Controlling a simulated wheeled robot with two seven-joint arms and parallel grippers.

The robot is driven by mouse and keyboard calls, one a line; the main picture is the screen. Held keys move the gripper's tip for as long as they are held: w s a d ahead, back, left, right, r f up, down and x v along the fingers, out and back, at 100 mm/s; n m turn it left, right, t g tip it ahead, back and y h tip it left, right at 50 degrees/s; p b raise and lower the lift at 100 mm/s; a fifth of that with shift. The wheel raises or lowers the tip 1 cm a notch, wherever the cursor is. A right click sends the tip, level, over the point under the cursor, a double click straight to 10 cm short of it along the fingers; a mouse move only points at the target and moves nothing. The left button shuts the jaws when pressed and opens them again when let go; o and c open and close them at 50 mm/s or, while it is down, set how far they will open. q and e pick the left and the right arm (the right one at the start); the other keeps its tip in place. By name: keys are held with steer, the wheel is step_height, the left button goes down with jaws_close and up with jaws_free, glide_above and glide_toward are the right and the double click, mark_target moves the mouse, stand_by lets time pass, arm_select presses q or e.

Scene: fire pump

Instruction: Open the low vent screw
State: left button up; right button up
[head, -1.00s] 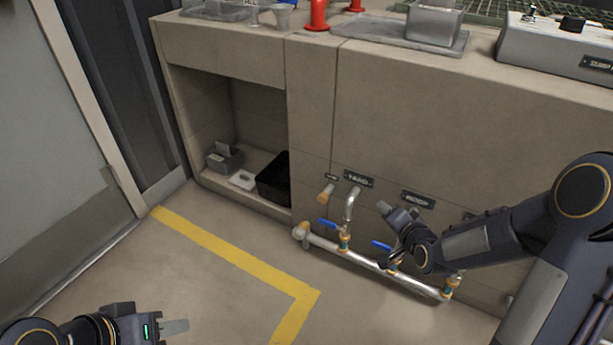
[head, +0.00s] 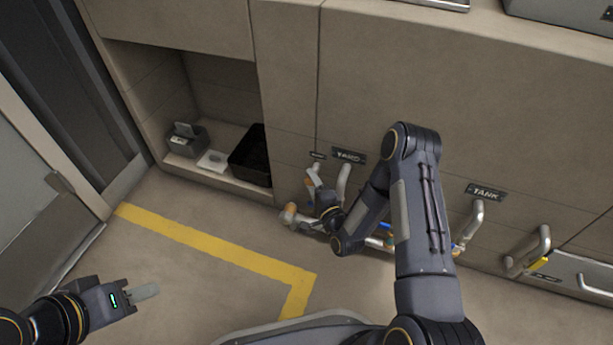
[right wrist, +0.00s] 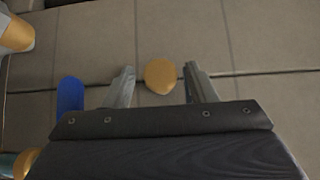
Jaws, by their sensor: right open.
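The low vent screw shows as a rounded brass knob (right wrist: 160,76) on the tiled cabinet front in the right wrist view. It lies between the two fingers of my right gripper (right wrist: 162,84), with a gap on each side. The fingers are apart and hold nothing. In the head view my right gripper (head: 315,186) is low at the cabinet front, beside the brass knob (head: 308,184) and under a small label. My left gripper (head: 145,292) is at the lower left above the floor, away from the cabinet; its finger gap cannot be made out.
A low pipe (head: 376,243) with blue-handled valves runs along the cabinet base, partly behind my right arm. A blue lever (right wrist: 70,94) is close beside my right gripper. Bent pipes (head: 474,218) stick out farther right. A black bin (head: 250,158) stands in the open alcove.

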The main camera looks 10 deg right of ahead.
steer(key=shift+w+a+b, duration=0.15)
steer(key=shift+w+b, duration=0.05)
steer(key=shift+w, duration=0.6)
steer(key=shift+w+a+b, duration=0.1)
steer(key=shift+w+b, duration=0.05)
steer(key=shift+w, duration=0.65)
steer(key=shift+c, duration=0.4)
steer(key=c, duration=0.9)
steer(key=shift+r, duration=0.1)
